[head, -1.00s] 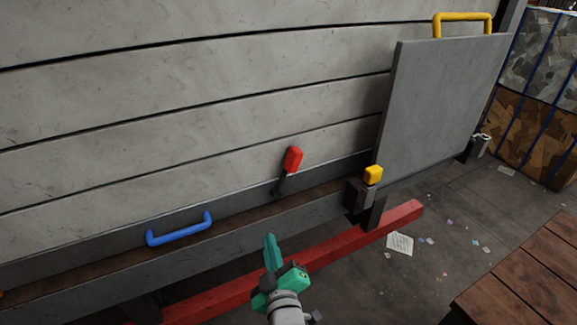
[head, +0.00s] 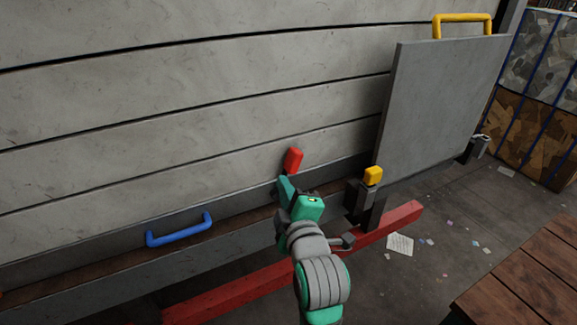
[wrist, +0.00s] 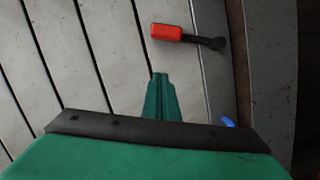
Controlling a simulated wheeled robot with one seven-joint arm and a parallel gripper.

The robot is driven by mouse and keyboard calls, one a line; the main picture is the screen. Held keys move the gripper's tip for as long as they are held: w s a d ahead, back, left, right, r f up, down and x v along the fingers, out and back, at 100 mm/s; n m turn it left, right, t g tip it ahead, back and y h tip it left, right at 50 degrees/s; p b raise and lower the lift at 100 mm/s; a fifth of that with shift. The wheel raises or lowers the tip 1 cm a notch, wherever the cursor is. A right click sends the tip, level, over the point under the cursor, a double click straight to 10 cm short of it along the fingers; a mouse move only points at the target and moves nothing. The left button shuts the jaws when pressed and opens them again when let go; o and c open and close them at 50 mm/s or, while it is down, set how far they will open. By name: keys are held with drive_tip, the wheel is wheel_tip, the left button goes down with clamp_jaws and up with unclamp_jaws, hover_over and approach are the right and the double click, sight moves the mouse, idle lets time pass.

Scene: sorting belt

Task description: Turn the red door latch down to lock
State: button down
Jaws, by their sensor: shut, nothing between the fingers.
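The red door latch (head: 293,160) is on the lower part of the grey slatted door, its red grip pointing up. In the wrist view the latch's red grip (wrist: 167,32) and its dark lever and pivot (wrist: 215,43) show beyond my fingertips, with a gap in the picture. My gripper (head: 284,184) is just below the red grip in the head view and hides the lever there. In the wrist view my gripper (wrist: 160,78) has its green fingers together, with nothing between them. I cannot tell whether it touches the latch.
A blue handle (head: 180,230) is at the door's lower left. A yellow-topped post (head: 372,176) stands right of my gripper, by a grey panel (head: 440,110) with a yellow handle (head: 462,17). A red floor beam (head: 230,288) runs below.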

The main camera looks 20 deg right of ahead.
sight(289, 166)
drive_tip(key=shift+w+d+f, duration=0.4)
drive_tip(key=shift+w+d, duration=0.25)
drive_tip(key=shift+w, duration=1.15)
drive_tip(key=shift+w+d+f, duration=0.45)
drive_tip(key=shift+w+d, duration=0.2)
drive_tip(key=shift+w, duration=1.1)
drive_tip(key=shift+w+d+f, duration=0.4)
drive_tip(key=shift+w+d, duration=0.25)
drive_tip(key=shift+w, duration=1.15)
